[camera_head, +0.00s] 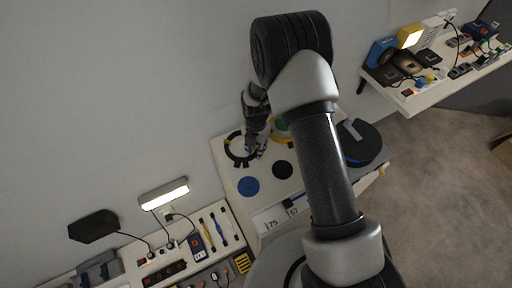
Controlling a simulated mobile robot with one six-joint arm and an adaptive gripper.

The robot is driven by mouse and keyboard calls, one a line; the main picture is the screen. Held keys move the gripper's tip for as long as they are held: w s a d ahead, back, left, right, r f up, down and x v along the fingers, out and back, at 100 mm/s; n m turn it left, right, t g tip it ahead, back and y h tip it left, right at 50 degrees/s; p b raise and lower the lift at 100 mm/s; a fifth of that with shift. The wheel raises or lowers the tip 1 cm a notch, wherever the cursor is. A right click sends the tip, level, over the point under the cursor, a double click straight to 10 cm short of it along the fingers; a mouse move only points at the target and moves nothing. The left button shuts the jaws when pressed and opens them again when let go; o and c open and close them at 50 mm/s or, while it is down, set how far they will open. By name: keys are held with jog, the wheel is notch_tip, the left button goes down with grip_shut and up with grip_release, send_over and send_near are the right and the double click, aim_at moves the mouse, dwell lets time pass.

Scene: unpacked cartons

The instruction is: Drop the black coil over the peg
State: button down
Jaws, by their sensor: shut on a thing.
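The black coil (229,153) is a dark open ring at the left of the white-topped table, with a pale middle. My gripper (257,151) reaches down at the ring's right side and is shut on that side of it. The view is too small to tell whether the coil touches the tabletop or hangs just above it. I cannot make out the peg clearly. My own arm crosses the middle of the view and hides part of the table.
A blue disc (248,187) and a black disc (283,170) lie on the table in front of the coil. A green and yellow item (280,129) is partly hidden behind my arm. A large dark round object (364,140) stands at right.

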jog(key=shift+f, duration=0.35)
jog(key=c, duration=1.3)
grip_release()
jog(key=shift+r, duration=0.1)
notch_tip(320, 180, up, 12)
jog(key=shift+f, duration=0.1)
